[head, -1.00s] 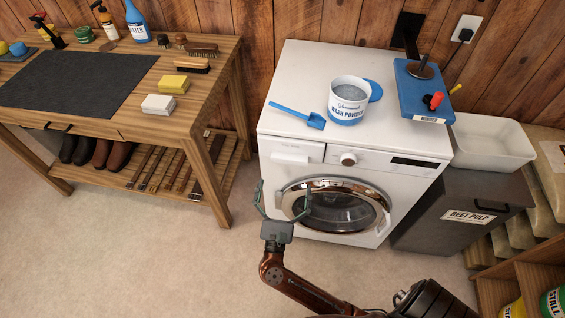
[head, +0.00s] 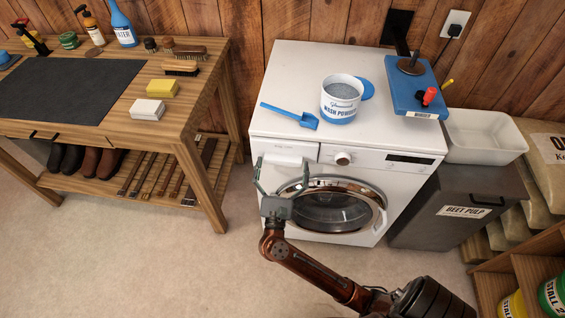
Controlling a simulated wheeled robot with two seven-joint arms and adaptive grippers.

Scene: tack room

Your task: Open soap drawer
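The soap drawer (head: 290,149) is the white panel at the top left of the washing machine's front. My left gripper is not in view.
On the machine's top are a wash powder tub (head: 341,100), a blue scoop (head: 290,114) and a blue board (head: 417,90) with tools. A wooden workbench (head: 118,128) stands left, a beet pulp bin (head: 450,205) right. The floor (head: 130,255) between is clear.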

